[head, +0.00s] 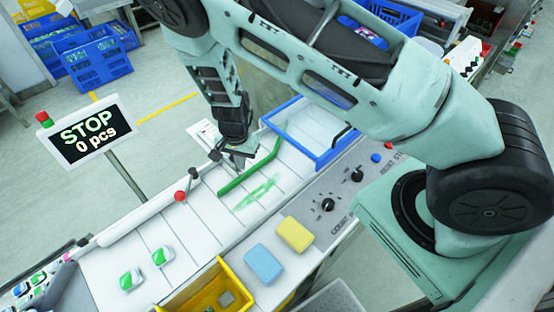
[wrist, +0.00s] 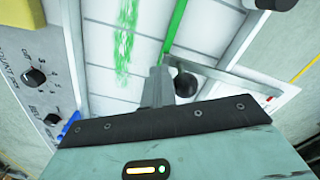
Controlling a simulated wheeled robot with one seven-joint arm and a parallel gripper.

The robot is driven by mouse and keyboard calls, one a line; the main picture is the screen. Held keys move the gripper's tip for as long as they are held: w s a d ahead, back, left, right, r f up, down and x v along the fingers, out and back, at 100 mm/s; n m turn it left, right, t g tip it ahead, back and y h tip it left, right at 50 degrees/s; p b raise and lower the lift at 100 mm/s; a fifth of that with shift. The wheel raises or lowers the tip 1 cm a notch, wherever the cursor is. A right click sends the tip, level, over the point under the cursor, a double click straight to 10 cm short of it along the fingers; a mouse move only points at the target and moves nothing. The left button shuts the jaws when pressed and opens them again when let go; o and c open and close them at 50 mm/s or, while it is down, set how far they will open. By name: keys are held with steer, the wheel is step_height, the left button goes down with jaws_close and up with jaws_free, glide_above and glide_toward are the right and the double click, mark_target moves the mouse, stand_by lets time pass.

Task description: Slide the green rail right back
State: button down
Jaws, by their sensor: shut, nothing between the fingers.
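The green rail (head: 250,172) lies slantwise over the white slatted surface, running from near its left edge up toward the blue frame. It also shows in the wrist view (wrist: 176,27) as a green strip ending close to my fingertips. My gripper (head: 242,161) is shut and empty, pointing down beside the rail on its left. In the wrist view my closed fingers (wrist: 158,80) are next to a black ball knob (wrist: 185,83) on a grey metal bar. I cannot tell whether the fingers touch the rail or the knob.
A green smear (head: 255,192) marks the slats. A blue frame (head: 318,158) stands at the slats' far end. A red-knobbed lever (head: 180,196) stands at the left edge. A blue sponge (head: 263,264), yellow sponge (head: 295,234) and yellow bin (head: 242,298) are nearer. A sign (head: 84,133) reads "STOP 0 pcs".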

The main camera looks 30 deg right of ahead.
steer(key=shift+w+a+p, duration=0.2)
steer(key=shift+w+p, duration=0.35)
steer(key=shift+w, duration=0.55)
steer(key=shift+s, duration=0.2)
steer(key=shift+s+d+b, duration=0.15)
steer(key=shift+s+b, duration=0.25)
steer(key=shift+s+r, duration=0.1)
steer(key=shift+s, duration=0.05)
step_height(320, 180, up, 8)
steer(key=p, duration=0.6)
